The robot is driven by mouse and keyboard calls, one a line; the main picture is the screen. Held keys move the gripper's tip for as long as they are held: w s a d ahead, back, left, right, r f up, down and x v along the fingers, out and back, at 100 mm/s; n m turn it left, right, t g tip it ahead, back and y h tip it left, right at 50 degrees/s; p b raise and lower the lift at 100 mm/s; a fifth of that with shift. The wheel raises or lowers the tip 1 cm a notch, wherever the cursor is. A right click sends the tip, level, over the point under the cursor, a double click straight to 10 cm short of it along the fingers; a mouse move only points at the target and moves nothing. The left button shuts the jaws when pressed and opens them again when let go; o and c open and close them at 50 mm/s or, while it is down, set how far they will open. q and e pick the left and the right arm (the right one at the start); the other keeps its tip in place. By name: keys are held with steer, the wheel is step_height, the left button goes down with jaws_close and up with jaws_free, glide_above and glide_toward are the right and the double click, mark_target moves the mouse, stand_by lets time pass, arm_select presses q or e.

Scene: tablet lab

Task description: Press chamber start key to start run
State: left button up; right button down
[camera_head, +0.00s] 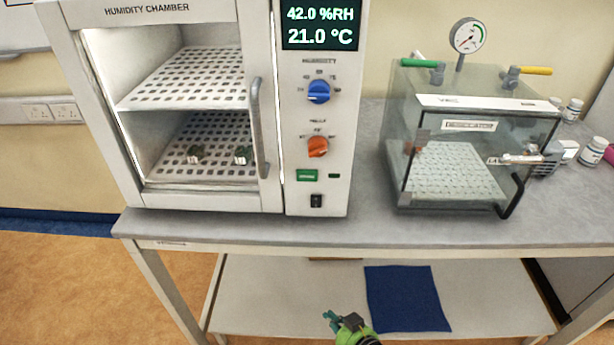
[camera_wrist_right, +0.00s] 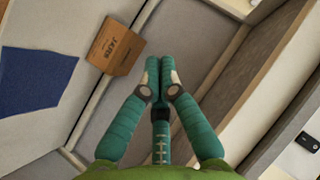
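The humidity chamber (camera_head: 215,206) stands on the bench at the left in the head view. Its front panel has a green rectangular key (camera_head: 307,175), apparently the start key, below an orange knob (camera_head: 318,147) and a blue knob (camera_head: 318,91). The display (camera_head: 320,24) reads 42.0 %RH and 21.0 °C. My right gripper (camera_head: 332,318) is low in front of the bench, well below the key and apart from it. In the right wrist view its teal fingertips (camera_wrist_right: 160,66) are together with nothing visible between them. My left gripper is not in view.
A glass desiccator (camera_head: 456,180) with a gauge (camera_head: 467,36) stands right on the bench. The bench's front edge (camera_head: 370,243) lies between my right gripper and the panel. A blue mat (camera_head: 407,298) lies on the lower shelf. A cardboard box (camera_wrist_right: 118,47) shows in the wrist view.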

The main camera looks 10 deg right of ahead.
mark_target(307, 176)
steer(key=w+a+r+m+t+y, duration=0.1)
steer(key=a+r+t+y, duration=0.1)
steer(key=r, duration=1.5)
steer(key=w+a+r+m+t+y, duration=0.1)
steer(key=w+a+r+t+y, duration=0.1)
steer(key=r, duration=1.4)
steer(key=a+t+y, duration=0.1)
steer(key=t+y, duration=0.1)
steer(key=shift+a+r+t, duration=0.3)
steer(key=shift+r, duration=0.1)
steer(key=shift+w, duration=0.2)
steer(key=w+d+b, duration=0.1)
steer(key=w+d, duration=0.1)
steer(key=w, duration=0.6)
steer(key=shift+w+d+b, duration=0.15)
steer(key=shift+d+b, duration=0.05)
steer(key=shift+b, duration=0.1)
steer(key=shift+w, duration=0.1)
steer(key=shift+w+d, duration=0.1)
steer(key=shift+w, duration=0.25)
